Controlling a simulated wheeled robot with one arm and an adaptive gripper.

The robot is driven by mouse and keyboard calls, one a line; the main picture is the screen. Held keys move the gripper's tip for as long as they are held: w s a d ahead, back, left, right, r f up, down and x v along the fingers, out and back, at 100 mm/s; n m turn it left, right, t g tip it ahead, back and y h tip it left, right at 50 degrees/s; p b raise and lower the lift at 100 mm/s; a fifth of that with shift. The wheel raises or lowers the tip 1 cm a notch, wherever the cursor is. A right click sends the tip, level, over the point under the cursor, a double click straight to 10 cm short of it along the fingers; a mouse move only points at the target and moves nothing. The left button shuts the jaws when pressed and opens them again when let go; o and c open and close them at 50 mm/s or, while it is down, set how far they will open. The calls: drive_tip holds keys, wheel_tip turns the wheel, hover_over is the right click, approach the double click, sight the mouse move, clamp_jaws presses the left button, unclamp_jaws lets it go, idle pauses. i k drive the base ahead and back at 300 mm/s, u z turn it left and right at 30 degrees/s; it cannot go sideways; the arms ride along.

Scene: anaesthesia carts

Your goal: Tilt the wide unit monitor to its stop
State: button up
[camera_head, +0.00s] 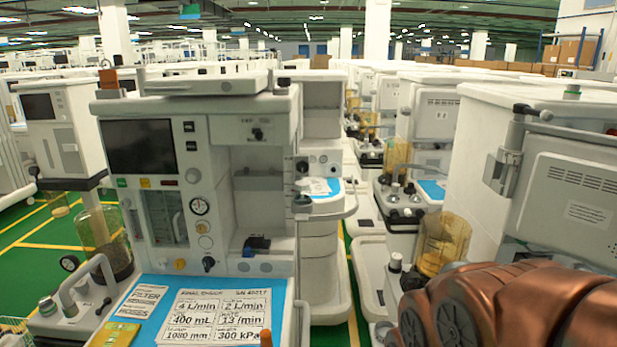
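The nearest anaesthesia unit (266,200) stands left of centre and has a dark screen (140,147) set in its upper front. At the right, a panel with vent slots and a label (578,205), which looks like the back of a monitor, hangs on a bracket (505,165) beside a large white unit (475,150). I cannot tell which of these is the wide unit monitor. My copper-coloured arm fills the lower right corner, in front of the right unit's lower part. No gripper fingers show.
A blue work surface (150,284) with printed cards juts out from the nearest unit. A grey handle (90,270) stands at its left. An amber canister (443,243) is close to my arm. A narrow green floor gap runs between the unit rows.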

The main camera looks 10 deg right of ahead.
sight(563, 202)
drive_tip(key=z, duration=0.45)
drive_tip(key=k, duration=1.15)
drive_tip(key=z, duration=1.25)
drive_tip(key=i, duration=1.55)
drive_tip(key=u, duration=0.85)
